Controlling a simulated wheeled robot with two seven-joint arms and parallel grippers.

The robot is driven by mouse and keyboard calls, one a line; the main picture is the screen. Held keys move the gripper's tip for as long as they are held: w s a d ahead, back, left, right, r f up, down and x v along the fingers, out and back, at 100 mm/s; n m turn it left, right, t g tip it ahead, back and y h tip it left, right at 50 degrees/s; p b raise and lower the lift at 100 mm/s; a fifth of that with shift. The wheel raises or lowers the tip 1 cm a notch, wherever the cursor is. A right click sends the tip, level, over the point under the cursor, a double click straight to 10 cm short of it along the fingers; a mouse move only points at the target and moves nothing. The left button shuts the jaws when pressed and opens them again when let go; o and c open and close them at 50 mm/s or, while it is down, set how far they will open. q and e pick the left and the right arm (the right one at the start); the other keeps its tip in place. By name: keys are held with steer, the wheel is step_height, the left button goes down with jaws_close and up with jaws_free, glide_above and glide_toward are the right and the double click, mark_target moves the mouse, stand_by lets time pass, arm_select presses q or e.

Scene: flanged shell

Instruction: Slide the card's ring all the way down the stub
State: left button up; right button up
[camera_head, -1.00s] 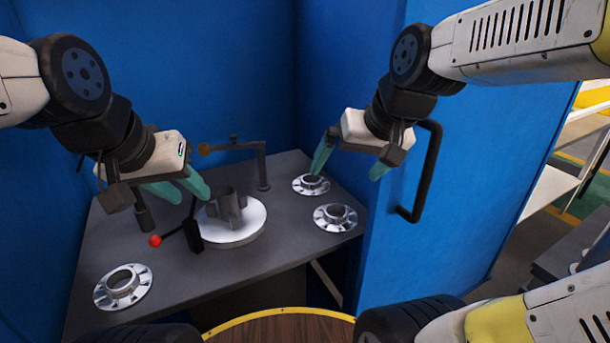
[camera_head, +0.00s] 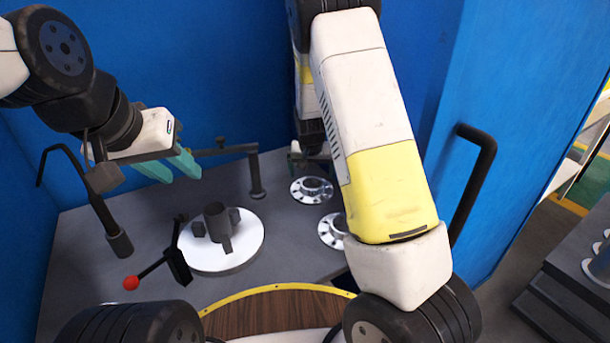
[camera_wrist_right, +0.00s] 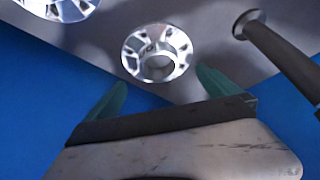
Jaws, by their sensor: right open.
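No card is recognisable. A dark grey upright stub (camera_head: 216,220) with side blocks stands on a white round disc (camera_head: 215,258) on the table. Two silver flanged rings lie flat on the table: a far one (camera_head: 312,190) and a nearer one (camera_head: 329,232), partly behind my right arm. My left gripper (camera_head: 184,178) is open and empty, above and left of the stub. My right gripper (camera_wrist_right: 162,90) is open; a flanged ring (camera_wrist_right: 157,53) lies beyond and between its fingertips, apart from them. In the head view its fingers are mostly hidden behind my right arm.
A black bracket post (camera_head: 256,178) stands behind the disc and also shows in the right wrist view (camera_wrist_right: 280,50). A lever with a red knob (camera_head: 131,283) and another black post (camera_head: 112,230) stand left. A blue wall (camera_head: 480,60) with a black handle is at right.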

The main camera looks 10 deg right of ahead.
mark_target(299, 193)
steer(key=x, duration=0.7)
steer(key=shift+w+d+f, duration=0.15)
steer(key=shift+f, duration=0.1)
steer(key=c, duration=2.1)
steer(key=shift+w+r, duration=0.1)
steer(key=shift+r, duration=0.1)
steer(key=shift+c, duration=0.3)
